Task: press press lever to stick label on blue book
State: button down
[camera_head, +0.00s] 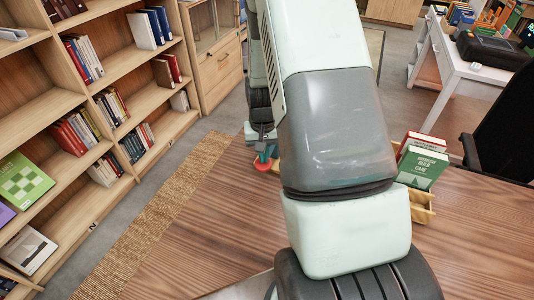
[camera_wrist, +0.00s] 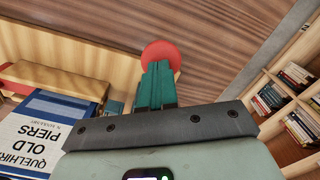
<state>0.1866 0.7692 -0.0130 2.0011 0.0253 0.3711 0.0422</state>
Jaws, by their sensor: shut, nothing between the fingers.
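The press lever shows as a round red knob (camera_wrist: 160,54) at the upper middle of the wrist view. It also shows in the head view (camera_head: 262,164), left of my arm. My gripper (camera_wrist: 157,68) is shut and empty, its teal fingertips right at the knob and overlapping its lower part; I cannot tell whether they touch. In the head view my gripper (camera_head: 265,155) is partly hidden by my arm. The blue book (camera_wrist: 38,132), with a white cover panel reading "OLD PIERS", lies at the lower left of the wrist view. My arm hides it in the head view. No label can be made out.
Red (camera_head: 425,141) and green books (camera_head: 422,168) stand in a wooden holder (camera_head: 422,212) right of my arm. The wooden table (camera_head: 190,225) is clear at left; bookshelves (camera_head: 75,110) stand beyond it.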

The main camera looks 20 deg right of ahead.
jog(key=shift+f, duration=0.65)
dwell(0.3)
jog(key=shift+r, duration=0.1)
notch_tip(320, 180, up, 9)
dwell(0.9)
dwell(0.4)
notch_tip(320, 180, up, 11)
jog(key=s+a+t, duration=0.1)
jog(key=s+a, duration=0.1)
jog(key=a, duration=0.1)
jog(key=s+a+r+n+t, duration=0.1)
jog(key=s+a+r+t, duration=0.1)
jog(key=s+r, duration=0.6)
jog(key=s+a+r+n+t, duration=0.2)
jog(key=s+a+r, duration=0.2)
jog(key=s+r, duration=0.4)
jog(key=s, duration=0.4)
jog(key=shift+s+t, duration=0.2)
jog(key=shift+t, duration=0.1)
